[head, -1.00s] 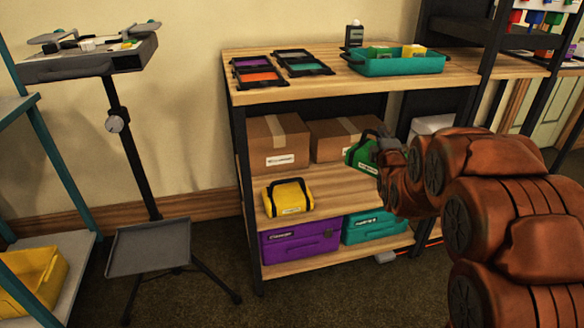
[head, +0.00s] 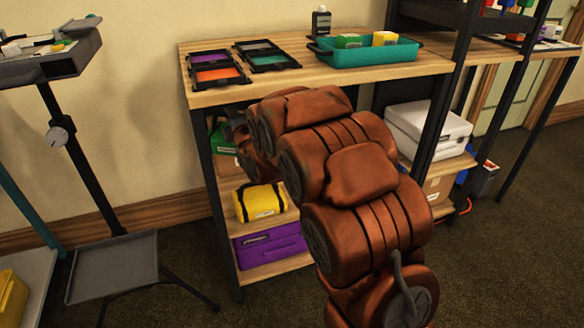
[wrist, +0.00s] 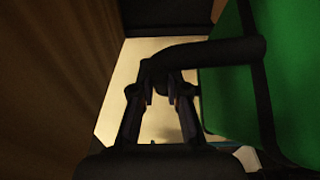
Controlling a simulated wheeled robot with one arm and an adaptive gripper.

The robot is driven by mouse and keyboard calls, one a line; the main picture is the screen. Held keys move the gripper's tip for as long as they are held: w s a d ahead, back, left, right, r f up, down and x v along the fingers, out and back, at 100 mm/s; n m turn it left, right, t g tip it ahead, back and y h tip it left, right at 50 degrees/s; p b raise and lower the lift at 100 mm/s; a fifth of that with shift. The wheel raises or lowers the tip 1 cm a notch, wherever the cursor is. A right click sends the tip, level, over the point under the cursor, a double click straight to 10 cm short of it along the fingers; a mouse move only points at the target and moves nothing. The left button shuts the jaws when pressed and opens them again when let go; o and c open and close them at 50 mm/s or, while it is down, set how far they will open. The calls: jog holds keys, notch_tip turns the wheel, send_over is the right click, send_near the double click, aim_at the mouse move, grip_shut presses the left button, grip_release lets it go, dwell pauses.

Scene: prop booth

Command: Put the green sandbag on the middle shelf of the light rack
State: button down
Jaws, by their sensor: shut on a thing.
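The green sandbag (head: 222,138) shows at the left end of the wooden rack, under its top. My arm hides much of it. The wrist view shows its green side (wrist: 225,80) and black handle at the right. My gripper (wrist: 160,88) is shut on that handle; in the head view the gripper is mostly hidden behind my own arm. The wooden rack (head: 205,150) has black posts. Its middle shelf (head: 228,186) carries a yellow sandbag (head: 260,202) and a cardboard box (head: 226,166) at the back. I cannot tell whether the green sandbag touches the shelf.
A purple case (head: 268,244) sits on the bottom shelf. Trays and a teal bin (head: 362,55) stand on the rack's top, close above my arm. A tripod stand with a grey tray (head: 112,268) is at left. White cases (head: 430,125) sit to the right.

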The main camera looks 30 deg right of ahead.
jog(key=w+d+n+y+p, duration=0.1)
jog(key=w+d+n+y, duration=0.2)
jog(key=d, duration=1.1)
jog(key=s+d+f+n+g+y+p, duration=0.1)
jog(key=s+d+f+n+g+y, duration=0.2)
jog(key=s+d+f+y, duration=0.65)
jog(key=s+d+f+h+b, duration=0.2)
jog(key=s+d+f+h, duration=0.1)
jog(key=f, duration=0.7)
jog(key=shift+f, duration=0.15)
jog(key=shift+f+b, duration=0.15)
jog(key=shift+b, duration=0.15)
jog(key=c, duration=1.2)
grip_release()
jog(key=shift+s, duration=0.1)
